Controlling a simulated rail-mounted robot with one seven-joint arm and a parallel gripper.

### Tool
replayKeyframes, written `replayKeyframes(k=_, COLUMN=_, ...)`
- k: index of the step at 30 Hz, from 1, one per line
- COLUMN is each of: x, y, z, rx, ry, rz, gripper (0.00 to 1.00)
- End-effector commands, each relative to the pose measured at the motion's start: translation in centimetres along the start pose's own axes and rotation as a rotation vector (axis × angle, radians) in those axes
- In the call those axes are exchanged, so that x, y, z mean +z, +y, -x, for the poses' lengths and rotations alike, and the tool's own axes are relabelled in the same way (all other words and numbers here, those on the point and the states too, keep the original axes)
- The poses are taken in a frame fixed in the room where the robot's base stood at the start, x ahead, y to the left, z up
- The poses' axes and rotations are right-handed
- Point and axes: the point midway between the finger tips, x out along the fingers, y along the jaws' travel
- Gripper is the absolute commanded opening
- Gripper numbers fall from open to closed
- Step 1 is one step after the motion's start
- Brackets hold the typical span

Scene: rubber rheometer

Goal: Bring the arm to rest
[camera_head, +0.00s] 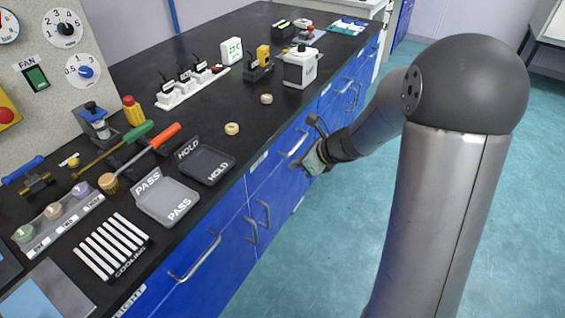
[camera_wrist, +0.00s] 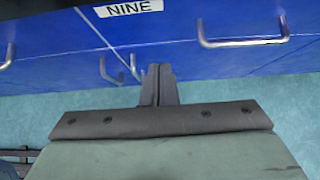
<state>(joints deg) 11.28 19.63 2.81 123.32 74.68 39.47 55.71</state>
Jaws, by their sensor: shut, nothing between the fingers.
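My gripper (camera_wrist: 157,84) is shut and empty in the wrist view, its two dark fingers together. They point at the blue cabinet fronts, with a label reading NINE (camera_wrist: 128,7) above and to the left. In the head view my gripper (camera_head: 298,165) is small and partly hard to make out, in front of the blue drawers and below the black bench top's front edge. My arm comes in from the right, bent at a large dark joint, and reaches left to the bench front. I cannot tell if the fingers touch the cabinet.
Metal handles (camera_head: 194,258) stick out from the drawers; one (camera_wrist: 243,42) is right of my fingers. The black bench top (camera_head: 200,120) carries PASS (camera_head: 166,201) and HOLD (camera_head: 207,165) trays, a cooling rack (camera_head: 111,247) and small instruments. The teal floor (camera_head: 330,235) is clear.

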Motion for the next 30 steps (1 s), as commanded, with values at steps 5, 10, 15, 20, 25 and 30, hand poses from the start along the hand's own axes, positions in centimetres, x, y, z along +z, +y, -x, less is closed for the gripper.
replayKeyframes(k=5, x=0.1, y=-0.1, z=3.4, rx=-0.002, ry=0.000, rz=-0.001, gripper=0.00)
replayKeyframes(k=10, x=-0.1, y=-0.1, z=4.7, rx=-0.001, ry=0.002, rz=-0.002, gripper=0.00)
replayKeyframes(k=15, x=-0.1, y=0.0, z=4.9, rx=0.000, ry=0.002, rz=-0.003, gripper=0.00)
replayKeyframes(k=20, x=1.9, y=3.1, z=7.5, rx=0.059, ry=0.049, rz=0.220, gripper=0.00)
replayKeyframes(k=25, x=4.1, y=11.7, z=15.0, rx=0.272, ry=0.185, rz=0.915, gripper=0.00)
replayKeyframes(k=30, x=2.9, y=17.6, z=23.0, rx=0.558, ry=0.320, rz=1.624, gripper=0.00)
